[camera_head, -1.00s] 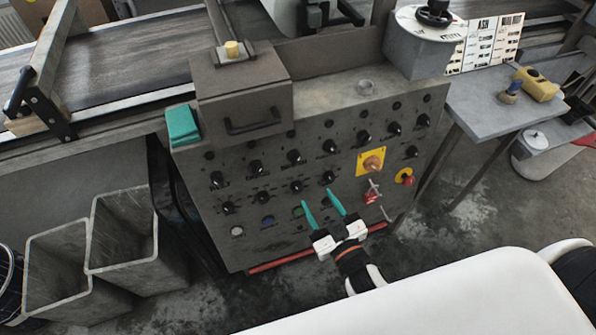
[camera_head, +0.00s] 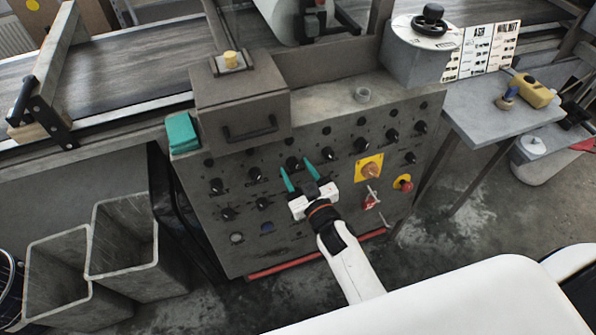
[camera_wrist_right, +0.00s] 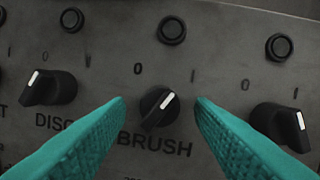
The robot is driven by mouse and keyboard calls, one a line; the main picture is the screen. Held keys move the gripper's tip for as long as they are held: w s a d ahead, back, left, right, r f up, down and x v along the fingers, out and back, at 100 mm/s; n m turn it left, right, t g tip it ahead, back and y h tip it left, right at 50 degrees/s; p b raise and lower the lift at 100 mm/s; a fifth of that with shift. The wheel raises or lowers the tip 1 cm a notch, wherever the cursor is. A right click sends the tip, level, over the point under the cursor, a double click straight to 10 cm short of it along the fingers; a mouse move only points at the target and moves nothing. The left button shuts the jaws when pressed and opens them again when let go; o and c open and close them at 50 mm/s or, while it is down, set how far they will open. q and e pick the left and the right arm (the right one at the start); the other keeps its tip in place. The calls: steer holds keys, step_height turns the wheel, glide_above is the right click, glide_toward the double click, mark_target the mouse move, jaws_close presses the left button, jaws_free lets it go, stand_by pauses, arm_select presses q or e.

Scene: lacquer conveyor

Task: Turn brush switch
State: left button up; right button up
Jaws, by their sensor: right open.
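The brush switch (camera_wrist_right: 158,106) is a black rotary knob with a white pointer line, above the printed word BRUSH in the right wrist view. Its pointer leans up and right, toward the I mark and away from the 0. In the head view a black knob (camera_head: 293,162) in the upper row of the grey control panel (camera_head: 215,255) sits at the fingertips. My right gripper (camera_head: 296,172) has teal fingers, open on either side of the knob, with visible gaps in the wrist view. My left gripper is not in view.
In the wrist view, the DISC knob (camera_wrist_right: 48,88) is on the left and another knob (camera_wrist_right: 280,125) is close to the right finger.

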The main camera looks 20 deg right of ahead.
steer(key=c, duration=1)
steer(key=shift+o, duration=0.2)
steer(key=n+p, duration=0.2)
steer(key=n, duration=0.1)
steer(key=shift+d+r+y, duration=0.1)
steer(key=shift+r+y, duration=0.05)
steer(key=shift+y, duration=0.15)
steer(key=n+g+p, duration=0.1)
steer(key=n+p, duration=0.1)
steer(key=n, duration=0.2)
steer(key=shift+d+r+y, duration=0.1)
steer(key=shift+y, duration=0.3)
steer(key=n+g+p, duration=0.1)
steer(key=n+p, duration=0.1)
steer(key=n, duration=0.3)
steer(key=shift+n+p, duration=0.35)
steer(key=shift+n, duration=0.05)
